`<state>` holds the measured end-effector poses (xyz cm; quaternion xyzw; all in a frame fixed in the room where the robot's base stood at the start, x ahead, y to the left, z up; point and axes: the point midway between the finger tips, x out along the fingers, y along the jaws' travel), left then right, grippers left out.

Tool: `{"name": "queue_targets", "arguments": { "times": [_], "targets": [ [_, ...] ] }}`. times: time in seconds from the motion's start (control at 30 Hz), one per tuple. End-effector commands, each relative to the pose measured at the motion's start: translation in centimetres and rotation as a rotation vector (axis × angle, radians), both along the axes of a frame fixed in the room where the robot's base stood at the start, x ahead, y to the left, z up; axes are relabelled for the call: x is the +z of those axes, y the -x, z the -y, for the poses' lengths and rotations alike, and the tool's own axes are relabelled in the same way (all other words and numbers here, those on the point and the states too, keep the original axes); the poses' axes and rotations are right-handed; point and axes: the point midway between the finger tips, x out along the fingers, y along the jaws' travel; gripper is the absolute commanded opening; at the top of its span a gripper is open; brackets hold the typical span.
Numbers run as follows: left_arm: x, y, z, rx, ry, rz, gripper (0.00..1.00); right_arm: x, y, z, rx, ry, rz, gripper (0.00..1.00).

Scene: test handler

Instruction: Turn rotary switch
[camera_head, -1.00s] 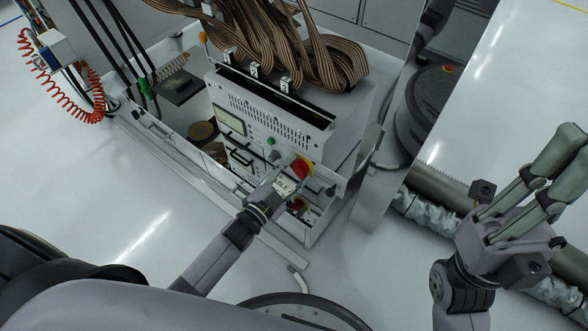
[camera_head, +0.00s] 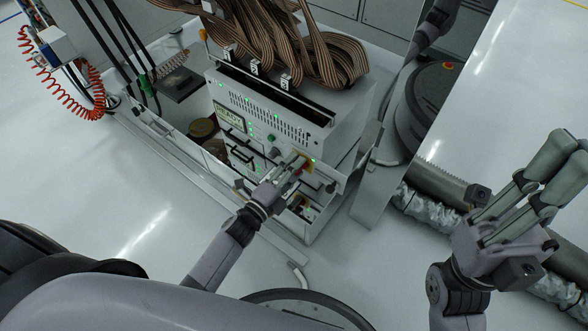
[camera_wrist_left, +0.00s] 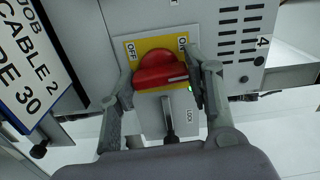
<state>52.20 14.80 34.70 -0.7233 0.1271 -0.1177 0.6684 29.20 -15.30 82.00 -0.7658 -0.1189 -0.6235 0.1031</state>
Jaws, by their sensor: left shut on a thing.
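The rotary switch (camera_wrist_left: 158,70) is a red knob with a raised grip bar on a yellow plate. In the left wrist view its bar lies roughly crosswise, with a white mark at its right part. "OFF" is printed at the plate's left and another label, apparently "ON", at its upper right. My left gripper (camera_wrist_left: 162,78) is shut on the switch, one finger at each end of the bar. In the head view my left gripper (camera_head: 297,166) reaches the cabinet front and hides most of the red knob. My right gripper (camera_head: 568,150) is open and empty at the right.
The test cabinet (camera_head: 262,112) has a lit display (camera_head: 229,116) reading "READY" and several green lights. Brown ribbon cables (camera_head: 290,50) lie over its top. A "JOB" label plate (camera_wrist_left: 30,65) is left of the switch. A corrugated duct (camera_head: 440,185) runs below my right gripper.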

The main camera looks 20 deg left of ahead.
Motion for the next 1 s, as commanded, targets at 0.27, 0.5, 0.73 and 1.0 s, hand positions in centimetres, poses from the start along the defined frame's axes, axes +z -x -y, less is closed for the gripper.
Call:
{"name": "queue_targets", "arguments": {
  "times": [0.27,0.5,0.73,1.0],
  "targets": [
    [-0.08,0.06,0.09,-0.002,-0.076,0.027,0.19,0.13,-0.1,-0.04,0.0,0.002,0.007,0.0],
    [-0.08,0.08,0.1,-0.002,-0.092,0.031,0.19,0.24,-0.12,-0.04,0.0,0.002,0.01,0.0],
    [-0.09,0.08,0.1,-0.002,-0.092,0.031,0.19,0.34,-0.04,-0.01,-0.001,0.002,0.014,0.0],
    [-0.06,0.05,0.05,-0.001,-0.09,0.032,0.62,0.37,0.01,0.02,-0.001,0.0,0.016,0.0]
  ]
}}
